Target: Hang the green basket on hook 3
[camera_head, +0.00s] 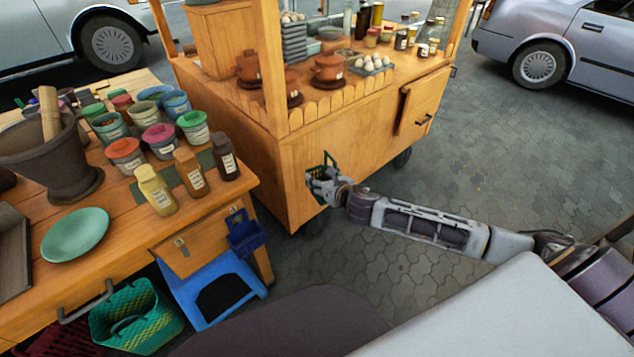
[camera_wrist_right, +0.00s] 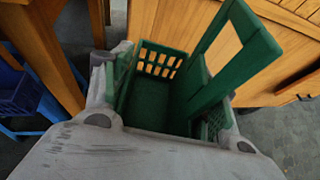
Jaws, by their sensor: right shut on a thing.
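The small green basket (camera_head: 318,166) is in my right gripper (camera_head: 325,185), in front of the cart's wooden side panel. In the right wrist view the green basket (camera_wrist_right: 152,100) fills the space between the fingers, with slots in its wall and a tall handle standing up on the right. My right gripper (camera_wrist_right: 165,110) is shut on it, and the basket looks empty. A blue basket (camera_head: 245,236) hangs at the right corner of the wooden table's front. I cannot make out hook 3 or its number. My left gripper is not in view.
The wooden cart (camera_head: 300,150) with pots stands behind the basket. The table (camera_head: 120,240) at left holds jars, bottles, a mortar (camera_head: 55,165) and a green plate (camera_head: 75,235). A blue stool (camera_head: 215,290) and green woven bag (camera_head: 135,318) stand below. Paving at right is clear.

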